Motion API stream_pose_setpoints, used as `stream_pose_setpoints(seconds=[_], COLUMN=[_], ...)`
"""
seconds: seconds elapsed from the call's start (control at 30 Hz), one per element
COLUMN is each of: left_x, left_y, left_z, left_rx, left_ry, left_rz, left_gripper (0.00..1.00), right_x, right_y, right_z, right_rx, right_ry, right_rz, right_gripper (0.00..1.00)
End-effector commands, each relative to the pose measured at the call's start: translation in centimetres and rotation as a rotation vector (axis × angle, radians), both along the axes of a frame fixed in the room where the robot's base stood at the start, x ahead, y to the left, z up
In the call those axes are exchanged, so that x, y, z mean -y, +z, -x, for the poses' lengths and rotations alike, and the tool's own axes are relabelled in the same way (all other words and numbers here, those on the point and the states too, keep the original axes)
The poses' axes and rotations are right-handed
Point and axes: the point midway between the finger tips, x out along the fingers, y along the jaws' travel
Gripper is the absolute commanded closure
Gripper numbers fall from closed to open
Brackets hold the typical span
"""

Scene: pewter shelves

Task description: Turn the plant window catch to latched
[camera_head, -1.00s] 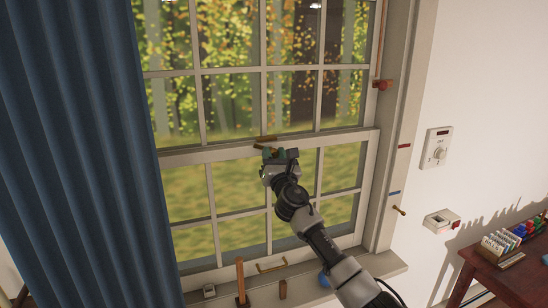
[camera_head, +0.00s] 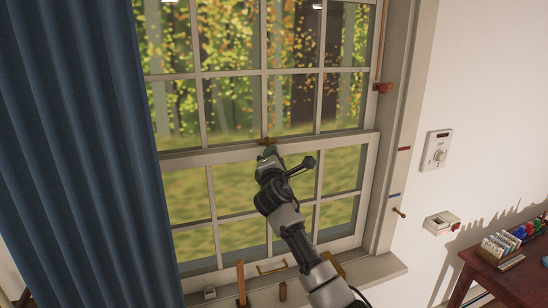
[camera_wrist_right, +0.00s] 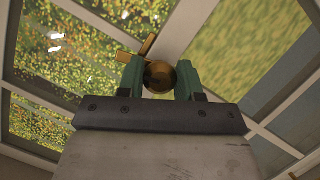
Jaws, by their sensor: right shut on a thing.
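The brass window catch (camera_head: 265,140) sits on the middle rail where the upper and lower sashes meet. In the right wrist view its round brass knob (camera_wrist_right: 160,76) lies between the green fingers, with a short brass bar (camera_wrist_right: 148,45) beyond it. My right gripper (camera_head: 268,152) reaches up to the rail and is shut on the catch's knob. The gripper partly hides the catch in the head view, and I cannot tell whether it is latched. My left gripper is not in view.
A blue curtain (camera_head: 75,150) hangs on the left. The sill (camera_head: 378,268) holds a wooden-handled tool (camera_head: 240,280) and small items. A thermostat-like box (camera_head: 436,150) is on the right wall, above a wooden table (camera_head: 500,275) with cards.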

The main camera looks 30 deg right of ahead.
Motion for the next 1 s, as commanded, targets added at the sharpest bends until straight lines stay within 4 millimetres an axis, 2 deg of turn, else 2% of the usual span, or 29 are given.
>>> stream_pose_setpoints(seconds=[0.4,0.97,1.0], left_x=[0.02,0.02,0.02], left_y=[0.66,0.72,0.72], left_z=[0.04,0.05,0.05], left_rx=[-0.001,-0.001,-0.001], left_ry=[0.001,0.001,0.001], left_rz=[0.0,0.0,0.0], left_gripper=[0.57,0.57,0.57], right_x=[0.01,0.02,0.02], right_y=[-0.07,-0.13,-0.13], right_z=[-0.01,0.0,0.0], right_rx=[0.045,0.054,0.054], right_ry=[-0.001,-0.001,-0.001], right_rz=[-0.2,-0.232,-0.232], right_gripper=[0.89,0.89,0.64])
